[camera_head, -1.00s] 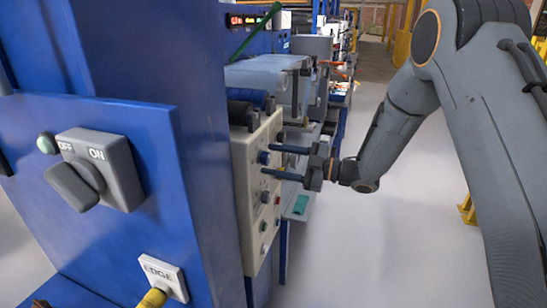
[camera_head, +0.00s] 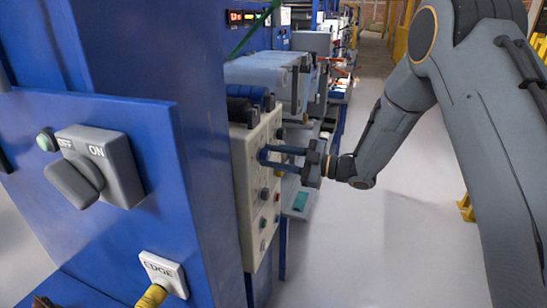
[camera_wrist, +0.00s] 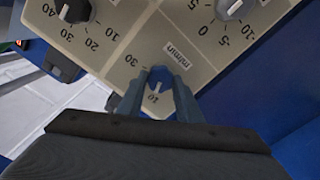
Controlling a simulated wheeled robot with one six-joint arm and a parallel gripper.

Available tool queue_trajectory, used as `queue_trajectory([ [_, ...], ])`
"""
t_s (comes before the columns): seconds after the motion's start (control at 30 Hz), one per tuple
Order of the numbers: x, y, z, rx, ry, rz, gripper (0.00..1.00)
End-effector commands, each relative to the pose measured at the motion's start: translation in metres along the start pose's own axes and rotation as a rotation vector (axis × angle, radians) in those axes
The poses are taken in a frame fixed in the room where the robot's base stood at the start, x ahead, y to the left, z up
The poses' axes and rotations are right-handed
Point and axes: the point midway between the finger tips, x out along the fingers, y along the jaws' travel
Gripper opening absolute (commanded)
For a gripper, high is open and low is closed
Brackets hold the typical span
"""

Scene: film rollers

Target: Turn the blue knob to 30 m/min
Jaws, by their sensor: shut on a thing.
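The blue knob (camera_wrist: 160,76) is on a cream control panel (camera_head: 243,185) and shows in the wrist view between my fingertips. A short white mark on it points down in that view, toward a partly covered number near the bottom. The printed "30" lies at its upper left and the "m/min" label at its upper right. My gripper (camera_head: 263,155) is shut on the knob, with one finger on each side. It also shows in the wrist view (camera_wrist: 158,88). In the head view the fingertips hide the knob.
A blue cabinet with an ON/OFF switch (camera_head: 98,165) stands at left.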

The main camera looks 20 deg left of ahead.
Motion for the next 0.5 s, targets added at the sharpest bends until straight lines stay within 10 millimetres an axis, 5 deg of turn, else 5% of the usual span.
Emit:
queue_trajectory([
  [0.5, -0.0001, 0.0006, -0.0002, 0.428, 0.0, 0.0, 0.1],
])
